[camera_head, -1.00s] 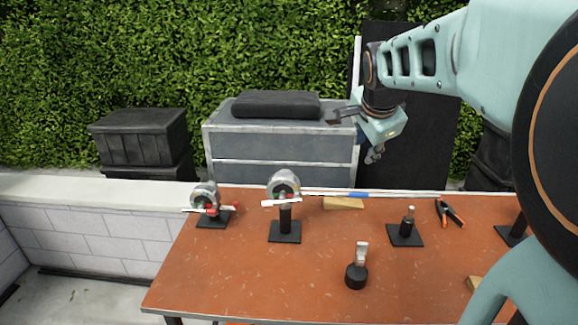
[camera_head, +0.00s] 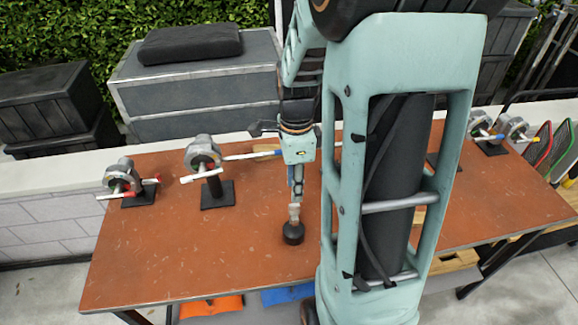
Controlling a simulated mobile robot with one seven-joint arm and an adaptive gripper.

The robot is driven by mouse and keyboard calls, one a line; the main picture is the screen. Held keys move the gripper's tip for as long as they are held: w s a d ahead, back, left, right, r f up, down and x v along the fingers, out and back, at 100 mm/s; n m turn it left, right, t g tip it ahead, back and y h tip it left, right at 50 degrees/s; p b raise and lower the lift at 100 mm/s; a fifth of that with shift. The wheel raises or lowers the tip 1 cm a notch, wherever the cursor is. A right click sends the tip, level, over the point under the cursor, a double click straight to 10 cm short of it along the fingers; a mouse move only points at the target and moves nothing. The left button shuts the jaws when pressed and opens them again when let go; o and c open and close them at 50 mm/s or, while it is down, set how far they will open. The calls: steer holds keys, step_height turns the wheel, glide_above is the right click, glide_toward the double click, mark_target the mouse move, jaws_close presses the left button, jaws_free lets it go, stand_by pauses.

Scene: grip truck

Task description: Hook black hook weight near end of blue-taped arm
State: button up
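The black hook weight (camera_head: 293,232) stands upright on the orange table, its pale metal hook part on top. My gripper (camera_head: 296,188) points down directly above it, with the fingertips at or very near the hook. From this view I cannot tell whether the fingers touch it or are closed. The thin arm (camera_head: 250,155) extends right from the middle round grey device (camera_head: 203,152) on its black stand. My gripper and arm links hide much of this arm, including most of its taped stretch and its far end.
Another grey device (camera_head: 122,176) with red-marked handles stands at the table's left. Further devices (camera_head: 490,138) stand at the far right. The table's left front (camera_head: 170,250) is clear. My arm blocks the centre right.

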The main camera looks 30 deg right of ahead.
mark_target(294, 205)
steer(key=shift+s+a+f+b, duration=0.1)
steer(key=shift+f+b, duration=0.45)
steer(key=shift+f, duration=0.15)
step_height(294, 205, down, 8)
steer(key=b, duration=0.6)
steer(key=shift+r, duration=0.2)
jaws_close()
steer(key=shift+r, duration=0.15)
